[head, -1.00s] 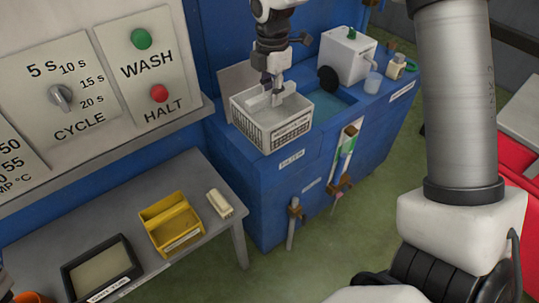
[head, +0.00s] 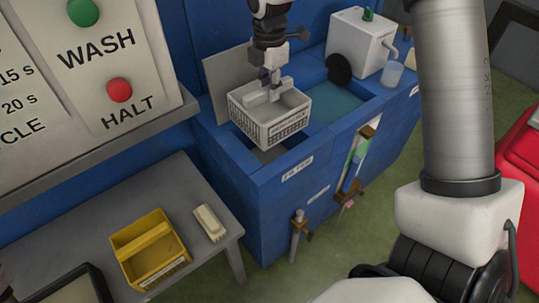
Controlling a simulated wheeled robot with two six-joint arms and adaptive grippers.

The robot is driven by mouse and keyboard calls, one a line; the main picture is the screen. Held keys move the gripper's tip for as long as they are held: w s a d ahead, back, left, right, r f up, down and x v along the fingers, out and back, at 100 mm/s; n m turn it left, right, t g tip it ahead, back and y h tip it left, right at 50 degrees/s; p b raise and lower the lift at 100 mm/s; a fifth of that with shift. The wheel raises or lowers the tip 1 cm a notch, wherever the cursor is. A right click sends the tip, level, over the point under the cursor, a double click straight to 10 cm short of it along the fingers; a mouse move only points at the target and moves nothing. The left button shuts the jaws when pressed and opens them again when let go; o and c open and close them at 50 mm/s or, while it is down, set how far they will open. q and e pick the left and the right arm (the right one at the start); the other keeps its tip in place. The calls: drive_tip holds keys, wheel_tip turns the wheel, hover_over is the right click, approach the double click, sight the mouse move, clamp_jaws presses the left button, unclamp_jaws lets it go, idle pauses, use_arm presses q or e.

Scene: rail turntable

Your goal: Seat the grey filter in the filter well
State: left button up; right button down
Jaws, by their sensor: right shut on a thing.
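The grey filter (head: 252,118) is a pale, open-topped basket with meshed sides and a label on its front. My right gripper (head: 272,86) comes down from the top and is shut on the basket's inner grip. The filter well (head: 270,153) is a dark opening in the blue bench top, partly hidden by the basket. The basket is over the well, and part of the opening shows below its front side. How high it hangs is hard to tell. My left gripper is not in view.
A grey upright plate (head: 226,80) stands behind the basket. A water-filled basin (head: 335,103) lies to its right, with a white box unit (head: 358,45) beyond. A grey side table (head: 195,180) holds a yellow tray (head: 148,262) and a cream block (head: 209,222).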

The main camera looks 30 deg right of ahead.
sight(270, 120)
wheel_tip(270, 120, down, 17)
drive_tip(key=shift+f, duration=0.2)
drive_tip(key=c, duration=1)
unclamp_jaws()
drive_tip(key=shift+f, duration=0.1)
wheel_tip(270, 120, up, 12)
drive_tip(key=shift+r, duration=0.2)
